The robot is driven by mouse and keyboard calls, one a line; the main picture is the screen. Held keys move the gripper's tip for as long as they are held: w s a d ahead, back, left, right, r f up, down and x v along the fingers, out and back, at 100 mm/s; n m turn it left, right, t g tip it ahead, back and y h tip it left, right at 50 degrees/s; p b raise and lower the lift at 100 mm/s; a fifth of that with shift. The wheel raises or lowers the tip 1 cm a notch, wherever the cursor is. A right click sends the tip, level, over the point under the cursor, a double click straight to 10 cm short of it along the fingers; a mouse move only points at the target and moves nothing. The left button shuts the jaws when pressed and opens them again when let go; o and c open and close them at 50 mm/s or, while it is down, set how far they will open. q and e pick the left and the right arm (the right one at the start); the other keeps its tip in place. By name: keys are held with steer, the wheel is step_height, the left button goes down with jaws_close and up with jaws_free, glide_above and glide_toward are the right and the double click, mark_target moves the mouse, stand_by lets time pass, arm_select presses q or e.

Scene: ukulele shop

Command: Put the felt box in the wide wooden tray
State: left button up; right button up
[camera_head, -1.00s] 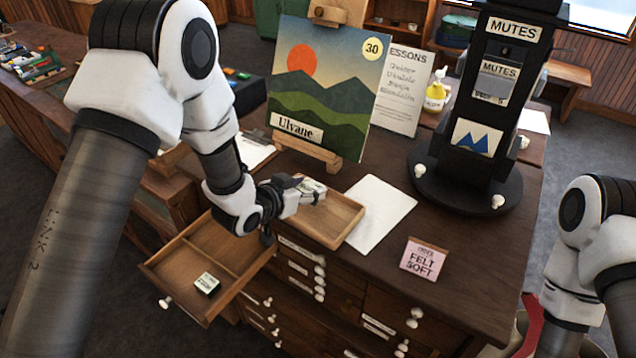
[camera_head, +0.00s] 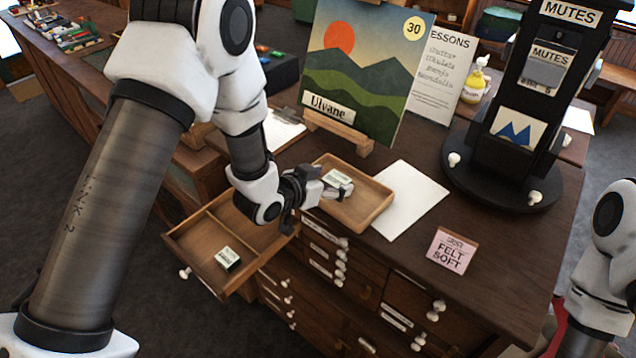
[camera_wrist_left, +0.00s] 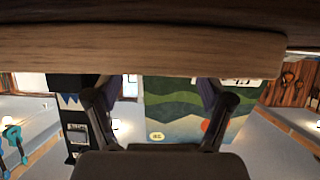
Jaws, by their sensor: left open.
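The wide wooden tray (camera_head: 378,212) lies on the counter top. A small pale box with a dark label (camera_head: 338,181) shows at the tray's left end, right by the tips of my left gripper (camera_head: 322,186). The left gripper is open; its two fingers also show apart in the left wrist view (camera_wrist_left: 160,108), with no box visible between them. A second small box, dark with a pale label (camera_head: 229,258), lies in the open drawer (camera_head: 196,250). The labels are too small to tell which is the felt box. My right gripper is out of view.
A pink "Felt Soft" card (camera_head: 452,250) stands near the counter's front edge. White paper (camera_head: 408,200) lies right of the tray. A landscape picture (camera_head: 365,75) stands behind it, and a black "Mutes" stand (camera_head: 515,120) is at right. A wooden edge (camera_wrist_left: 140,50) crosses the wrist view.

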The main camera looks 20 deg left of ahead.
arm_select(q)
steer(key=b+v, duration=0.2)
steer(key=v, duration=1)
steer(key=s+a+f+n+g+y, duration=0.1)
steer(key=s+f+g, duration=0.3)
steer(key=f, duration=0.6)
steer(key=s+a+f+n+g+y, duration=0.1)
steer(key=s+f+n+g+y, duration=0.15)
steer(key=s+f, duration=0.6)
steer(key=s+a+f+n+g+y, duration=0.1)
steer(key=s+f+g, duration=0.4)
steer(key=s+f, duration=0.7)
steer(key=shift+a+f, duration=0.15)
steer(key=shift+a, duration=0.15)
